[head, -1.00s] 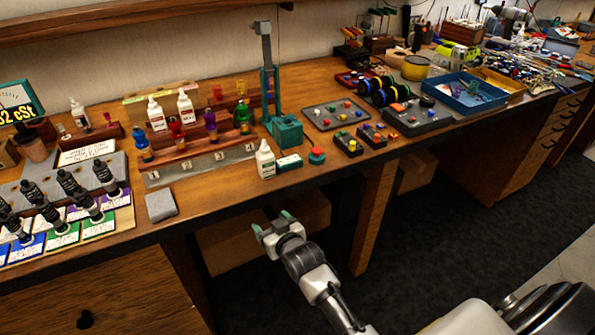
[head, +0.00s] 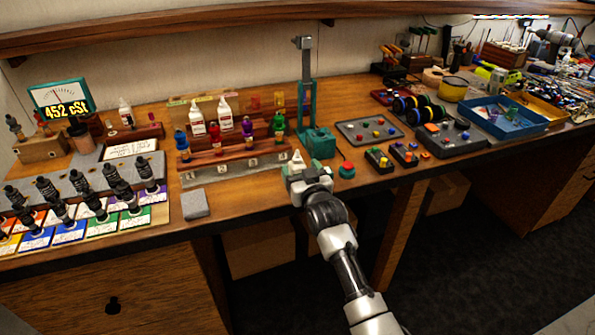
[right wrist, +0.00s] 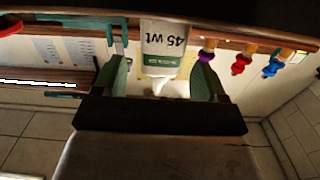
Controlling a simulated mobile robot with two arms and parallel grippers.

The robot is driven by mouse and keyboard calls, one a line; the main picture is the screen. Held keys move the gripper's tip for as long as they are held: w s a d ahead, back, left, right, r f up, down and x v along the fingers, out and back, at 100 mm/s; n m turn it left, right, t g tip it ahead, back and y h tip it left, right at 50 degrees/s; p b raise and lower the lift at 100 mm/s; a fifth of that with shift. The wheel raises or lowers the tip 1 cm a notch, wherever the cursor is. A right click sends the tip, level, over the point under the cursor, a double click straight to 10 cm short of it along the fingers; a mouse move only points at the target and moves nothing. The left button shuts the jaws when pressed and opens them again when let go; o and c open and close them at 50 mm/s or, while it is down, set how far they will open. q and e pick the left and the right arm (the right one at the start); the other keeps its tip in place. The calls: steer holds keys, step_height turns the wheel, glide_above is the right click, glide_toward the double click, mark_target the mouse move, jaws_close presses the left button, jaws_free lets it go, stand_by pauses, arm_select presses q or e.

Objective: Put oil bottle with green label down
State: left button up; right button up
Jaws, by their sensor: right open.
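The white oil bottle (head: 298,158) stands near the front edge of the bench, mostly hidden by my gripper in the head view. In the right wrist view the bottle (right wrist: 165,40) appears upside down, with "45 wt" and a green band on its label. My right gripper (head: 307,172) is at the bottle. In the right wrist view its green-padded fingers (right wrist: 162,78) are open, one on each side of the bottle, with gaps visible. My left gripper is not in view.
Behind stands a teal press (head: 316,140). A red-topped button (head: 347,169) is right of the gripper. Left are a rack of coloured shock absorbers (head: 230,150), two more white bottles (head: 197,118) and a grey block (head: 195,204). Bare bench lies between block and gripper.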

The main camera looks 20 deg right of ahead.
steer(key=shift+w, duration=1.45)
steer(key=c, duration=0.9)
steer(key=shift+c, duration=1)
steer(key=shift+r, duration=0.15)
